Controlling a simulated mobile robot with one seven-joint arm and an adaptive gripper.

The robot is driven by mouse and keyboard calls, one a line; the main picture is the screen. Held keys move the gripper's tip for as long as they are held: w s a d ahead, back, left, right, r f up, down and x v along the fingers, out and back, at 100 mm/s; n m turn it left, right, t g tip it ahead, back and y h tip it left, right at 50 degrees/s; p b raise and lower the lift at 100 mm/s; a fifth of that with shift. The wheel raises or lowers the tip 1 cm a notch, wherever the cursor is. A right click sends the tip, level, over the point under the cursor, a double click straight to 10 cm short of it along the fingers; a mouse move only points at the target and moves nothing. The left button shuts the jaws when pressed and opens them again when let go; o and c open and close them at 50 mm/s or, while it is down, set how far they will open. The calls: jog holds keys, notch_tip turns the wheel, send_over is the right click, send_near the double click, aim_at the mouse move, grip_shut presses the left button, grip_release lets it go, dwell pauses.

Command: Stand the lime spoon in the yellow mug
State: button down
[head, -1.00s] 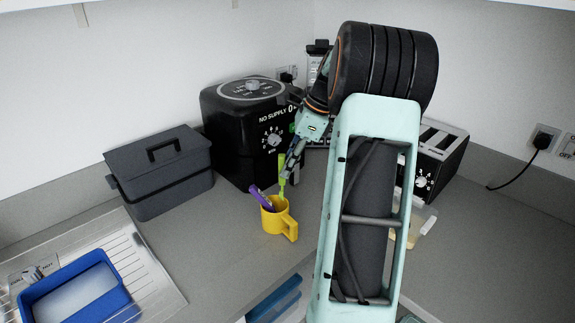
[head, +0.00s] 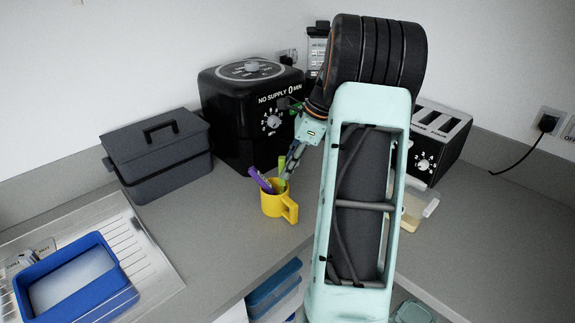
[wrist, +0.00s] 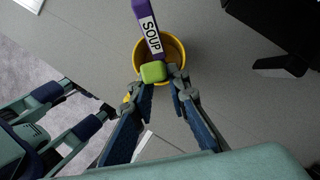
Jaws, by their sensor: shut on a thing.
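The yellow mug (head: 274,204) stands upright on the grey counter in the head view, its handle toward the front right. It also shows from above in the wrist view (wrist: 181,52). The lime spoon (head: 282,167) is upright, with its lower part in the mug's opening; its green end (wrist: 153,72) shows between my fingertips in the wrist view. My gripper (head: 289,172) is shut on the spoon just above the mug's rim. A purple utensil (head: 261,180) labelled SOUP leans in the same mug. The spoon's lower end is hidden inside the mug.
A black cooker (head: 245,120) stands behind the mug, and a dark lidded box (head: 160,160) stands to the left. A toaster (head: 436,140) is at the right. A blue basin (head: 75,285) sits at the sink, front left. Counter left of the mug is clear.

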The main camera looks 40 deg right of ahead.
jog(key=c, duration=1.8)
grip_release()
jog(key=shift+o, duration=0.2)
jog(key=v, duration=1.2)
